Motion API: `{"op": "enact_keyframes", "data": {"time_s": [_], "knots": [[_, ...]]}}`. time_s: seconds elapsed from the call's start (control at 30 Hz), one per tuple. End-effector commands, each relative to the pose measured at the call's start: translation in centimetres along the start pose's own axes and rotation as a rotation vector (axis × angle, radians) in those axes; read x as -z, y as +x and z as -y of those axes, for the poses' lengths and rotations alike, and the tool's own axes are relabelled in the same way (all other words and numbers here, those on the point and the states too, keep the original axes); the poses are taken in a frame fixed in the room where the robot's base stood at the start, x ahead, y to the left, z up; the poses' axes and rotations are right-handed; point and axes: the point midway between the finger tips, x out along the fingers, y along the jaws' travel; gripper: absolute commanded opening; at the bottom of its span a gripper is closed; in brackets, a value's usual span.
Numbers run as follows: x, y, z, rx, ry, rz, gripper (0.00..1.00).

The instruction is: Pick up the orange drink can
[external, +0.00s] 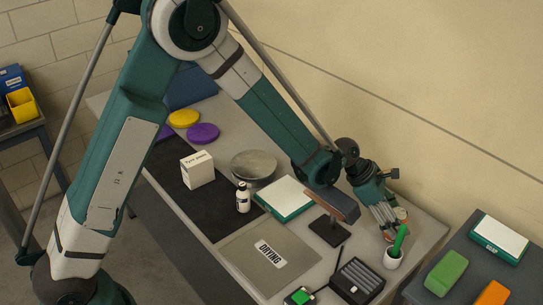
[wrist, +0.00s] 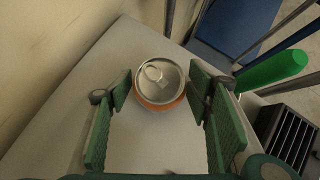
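The orange drink can (wrist: 160,84) stands upright in the wrist view, seen from above with its silver lid and pull tab and a strip of orange side. My gripper (wrist: 161,92) is open, with one green-padded finger on each side of the can. The can sits between the fingertips, with narrow gaps seeming to show on both sides; contact is not clear. In the external view my gripper (external: 389,216) points down at the table's right end, and its fingers largely hide the can.
A white cup (external: 393,262) with a green marker (external: 399,240) stands close beside my gripper. A black slotted box (external: 357,281) and a dark stand (external: 329,231) are nearby. The wall is close behind. A side table (external: 455,240) stands to the right.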

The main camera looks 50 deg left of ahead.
Motion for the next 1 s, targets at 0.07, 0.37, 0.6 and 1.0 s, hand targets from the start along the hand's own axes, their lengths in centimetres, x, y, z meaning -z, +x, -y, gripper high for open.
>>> {"op": "enact_keyframes", "data": {"time_s": [0.07,0.37,0.6,1.0], "knots": [[0.0,0.0,0.0,0.000,0.000,0.000,0.38],[0.0,0.0,0.0,0.000,0.000,0.000,0.21],[-0.2,-0.3,0.0,0.000,0.000,0.000,0.21],[-2.6,-2.9,0.0,0.000,0.000,0.000,0.21]]}}
